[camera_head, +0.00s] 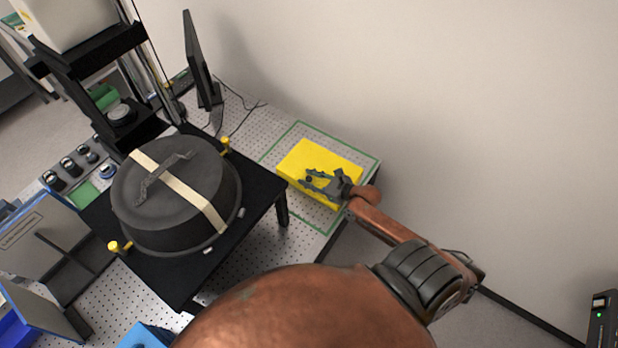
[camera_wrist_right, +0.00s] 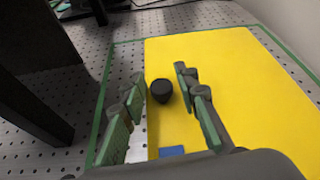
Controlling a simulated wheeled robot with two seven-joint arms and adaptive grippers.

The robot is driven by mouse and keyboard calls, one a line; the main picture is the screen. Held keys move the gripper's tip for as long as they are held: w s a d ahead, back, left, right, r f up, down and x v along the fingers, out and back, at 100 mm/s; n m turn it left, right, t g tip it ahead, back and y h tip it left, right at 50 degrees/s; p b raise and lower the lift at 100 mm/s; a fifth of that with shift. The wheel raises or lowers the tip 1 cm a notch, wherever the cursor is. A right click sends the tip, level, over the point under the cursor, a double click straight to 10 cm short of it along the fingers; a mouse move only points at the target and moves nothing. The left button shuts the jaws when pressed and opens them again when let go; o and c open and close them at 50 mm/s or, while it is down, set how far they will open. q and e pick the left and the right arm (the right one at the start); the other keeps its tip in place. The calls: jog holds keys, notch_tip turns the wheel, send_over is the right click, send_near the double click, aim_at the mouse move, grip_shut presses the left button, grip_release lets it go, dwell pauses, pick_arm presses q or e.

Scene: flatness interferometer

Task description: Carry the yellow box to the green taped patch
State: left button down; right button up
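The yellow box (camera_head: 303,154) lies flat on the perforated table, inside the green taped outline (camera_head: 340,140). The box also fills much of the right wrist view (camera_wrist_right: 235,75), with the green tape (camera_wrist_right: 102,100) along its left and far sides. My right gripper (camera_head: 320,182) is over the box's near side. In the wrist view its fingers (camera_wrist_right: 163,98) are spread, with a black knob (camera_wrist_right: 162,90) on the box between them and gaps on both sides. My left gripper is not in view.
A dark round lidded vessel (camera_head: 175,195) with a cream strap stands on a black raised platform (camera_head: 262,200) left of the box. A thin monitor (camera_head: 198,65) and cables stand behind. A pale wall rises beyond the patch.

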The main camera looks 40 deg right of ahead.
jog(key=shift+o, duration=0.5)
jog(key=shift+s, duration=0.25)
jog(key=b+v, duration=0.1)
jog(key=v, duration=1)
jog(key=shift+s+d+r, duration=0.1)
jog(key=shift+s+r, duration=0.05)
jog(key=shift+s, duration=0.1)
